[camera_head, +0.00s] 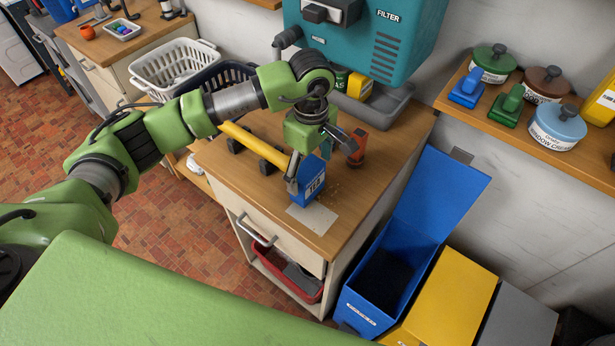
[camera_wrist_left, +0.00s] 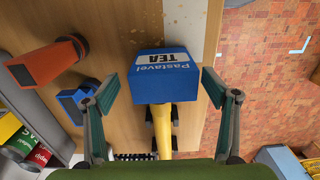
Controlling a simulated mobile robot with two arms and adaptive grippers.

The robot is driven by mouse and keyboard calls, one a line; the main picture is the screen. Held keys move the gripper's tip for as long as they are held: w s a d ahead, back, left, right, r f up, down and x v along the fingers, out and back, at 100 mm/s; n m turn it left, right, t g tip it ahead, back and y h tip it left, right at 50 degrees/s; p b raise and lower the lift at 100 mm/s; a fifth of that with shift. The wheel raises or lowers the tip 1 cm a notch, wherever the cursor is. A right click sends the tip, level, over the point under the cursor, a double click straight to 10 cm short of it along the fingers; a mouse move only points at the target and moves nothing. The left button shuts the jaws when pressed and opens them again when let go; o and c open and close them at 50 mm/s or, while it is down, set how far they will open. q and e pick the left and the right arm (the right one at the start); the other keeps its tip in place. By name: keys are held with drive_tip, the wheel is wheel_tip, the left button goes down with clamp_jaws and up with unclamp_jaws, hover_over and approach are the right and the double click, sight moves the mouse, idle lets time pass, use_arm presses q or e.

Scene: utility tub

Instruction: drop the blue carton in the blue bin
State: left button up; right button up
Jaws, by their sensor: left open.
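The blue carton (camera_head: 306,192), with TEA printed on it, stands on the wooden counter beside a pale mat. In the left wrist view the carton (camera_wrist_left: 165,78) sits between the two spread fingers, with a gap on each side. My left gripper (camera_head: 318,168) is open over the carton and hides part of it in the head view; it also shows in the left wrist view (camera_wrist_left: 163,90). The blue bin (camera_head: 362,308) stands on the floor right of the counter, its lid raised and its dark inside showing. My right gripper is not in view.
An orange container (camera_head: 357,146) stands close to the carton. A yellow bar (camera_head: 255,145) lies on the counter behind it. A yellow bin (camera_head: 450,300) and a grey bin (camera_head: 515,318) stand right of the blue bin. A teal machine (camera_head: 370,35) is at the back.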

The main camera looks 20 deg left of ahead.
use_arm(q)
drive_tip(key=f+p, duration=0.3)
drive_tip(key=f, duration=0.1)
drive_tip(key=shift+s+a, duration=0.2)
drive_tip(key=shift+a, duration=0.1)
drive_tip(key=shift+f, duration=0.55)
drive_tip(key=c, duration=1.1)
drive_tip(key=shift+c, duration=0.4)
